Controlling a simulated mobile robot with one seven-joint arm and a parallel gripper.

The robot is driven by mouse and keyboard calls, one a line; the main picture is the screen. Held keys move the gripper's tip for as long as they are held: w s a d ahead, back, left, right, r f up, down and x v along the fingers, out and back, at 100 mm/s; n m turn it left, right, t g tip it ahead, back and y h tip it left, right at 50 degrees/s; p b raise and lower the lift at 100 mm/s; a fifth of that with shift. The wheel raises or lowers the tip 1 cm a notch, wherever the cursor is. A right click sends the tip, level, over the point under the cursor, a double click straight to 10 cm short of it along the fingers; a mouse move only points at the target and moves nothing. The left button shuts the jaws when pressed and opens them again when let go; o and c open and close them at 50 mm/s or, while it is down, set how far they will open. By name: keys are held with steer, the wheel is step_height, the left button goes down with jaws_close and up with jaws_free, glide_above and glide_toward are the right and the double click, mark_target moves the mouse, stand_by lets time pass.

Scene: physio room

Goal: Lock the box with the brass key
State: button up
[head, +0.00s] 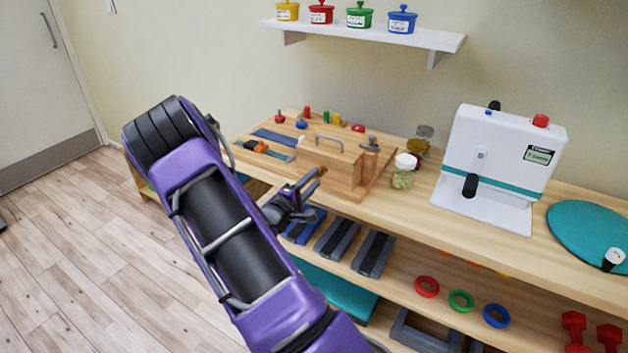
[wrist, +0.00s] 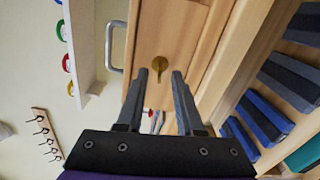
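The wooden box (head: 345,170) stands on the bench with a grey metal handle on top. Its wooden front (wrist: 185,30) fills the upper middle of the wrist view, with the handle (wrist: 113,48) at its left. A round brass piece (wrist: 160,63) shows on that front, just beyond my fingertips; I cannot tell whether it is the brass key's head or a lock plate.
Blue and grey blocks (head: 338,237) lie on the shelf below. A lidded jar (head: 403,172) stands right of the box, and a white machine (head: 503,165) further right. A wall shelf (head: 375,33) holds several coloured pots. A hook rack (wrist: 45,137) shows on the wall.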

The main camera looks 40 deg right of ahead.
steer(key=shift+w+d, duration=0.15)
steer(key=shift+d, duration=0.25)
steer(key=shift+c, duration=0.3)
